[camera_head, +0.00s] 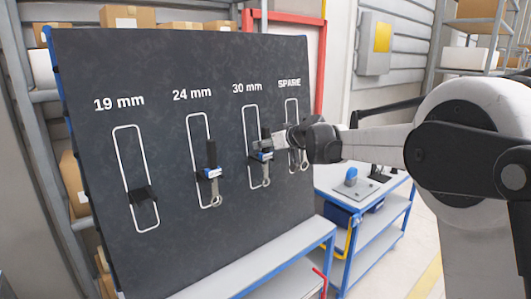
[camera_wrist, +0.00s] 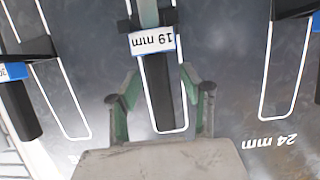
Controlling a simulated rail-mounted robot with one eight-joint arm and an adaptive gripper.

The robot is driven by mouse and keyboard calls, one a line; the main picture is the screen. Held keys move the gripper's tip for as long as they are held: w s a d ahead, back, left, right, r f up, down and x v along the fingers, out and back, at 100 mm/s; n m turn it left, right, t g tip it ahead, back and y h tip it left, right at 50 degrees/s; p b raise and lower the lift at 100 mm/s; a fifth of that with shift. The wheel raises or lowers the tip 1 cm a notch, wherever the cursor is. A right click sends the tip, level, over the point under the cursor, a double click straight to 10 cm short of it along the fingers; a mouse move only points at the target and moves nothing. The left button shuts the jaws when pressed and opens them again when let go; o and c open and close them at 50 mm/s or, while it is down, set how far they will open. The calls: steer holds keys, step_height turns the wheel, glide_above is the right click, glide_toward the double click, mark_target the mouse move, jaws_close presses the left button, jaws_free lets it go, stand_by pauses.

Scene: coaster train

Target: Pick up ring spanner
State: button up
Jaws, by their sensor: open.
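A ring spanner (camera_head: 266,173) hangs ring end down in the 30 mm outline on the dark board. In the wrist view my open gripper (camera_wrist: 161,84) has one green-padded finger on each side of the handle, with gaps showing; depth is unclear. Another spanner (camera_head: 213,185) hangs in the 24 mm outline. A third spanner (camera_head: 303,160) hangs in the SPARE outline, partly hidden by my gripper.
The 19 mm outline holds only an empty black holder (camera_head: 143,194). The board (camera_head: 90,150) stands behind a grey ledge (camera_head: 240,275). A blue-framed cart (camera_head: 385,210) stands right of the board, below my arm. Neighbouring holders flank my gripper.

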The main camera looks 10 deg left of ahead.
mark_target(266, 127)
jaws_close()
steer(key=shift+r, duration=0.15)
steer(key=shift+d+r, duration=0.15)
step_height(266, 127, up, 6)
steer(key=shift+s+r+b, duration=0.1)
steer(key=shift+b, duration=0.4)
steer(key=s+d+b, duration=0.2)
steer(key=s+d, duration=1.1)
steer(key=d, duration=0.1)
steer(key=shift+d, duration=0.4)
steer(key=shift+r, duration=0.1)
steer(key=c, duration=0.7)
jaws_free()
jaws_close()
